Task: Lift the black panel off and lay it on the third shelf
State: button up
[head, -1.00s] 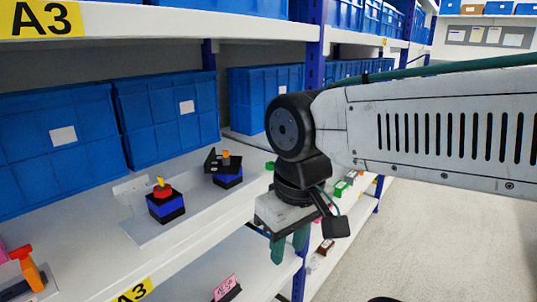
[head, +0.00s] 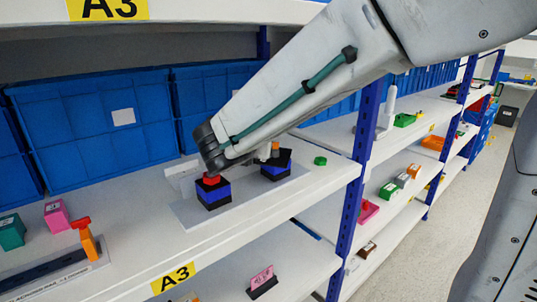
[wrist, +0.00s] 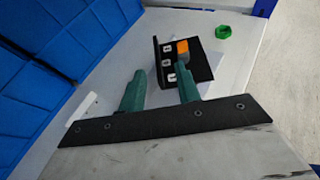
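The black panel (head: 284,157) sits on top of the blue and black switch box (head: 275,173) on the A3 shelf. In the wrist view the panel (wrist: 199,67) shows an upright flange with white labels and a flat part with an orange knob (wrist: 183,47). My gripper (wrist: 159,72) has its two green fingers apart. The panel's flange appears between the fingertips; I cannot tell whether they touch it. Nothing is held. My forearm hides the gripper in the head view. Which shelf is the third is not marked.
A second switch box with a red top (head: 213,193) stands left on the same grey plate (head: 240,205). Blue bins (head: 100,128) line the back. A green ring (head: 320,161) lies to the right. A blue post (head: 362,165) divides the bays. Lower shelves hold small items.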

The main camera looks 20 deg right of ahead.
jog(key=x, duration=0.7)
jog(key=shift+w+a+f, duration=0.3)
jog(key=shift+f, duration=0.1)
grip_shut()
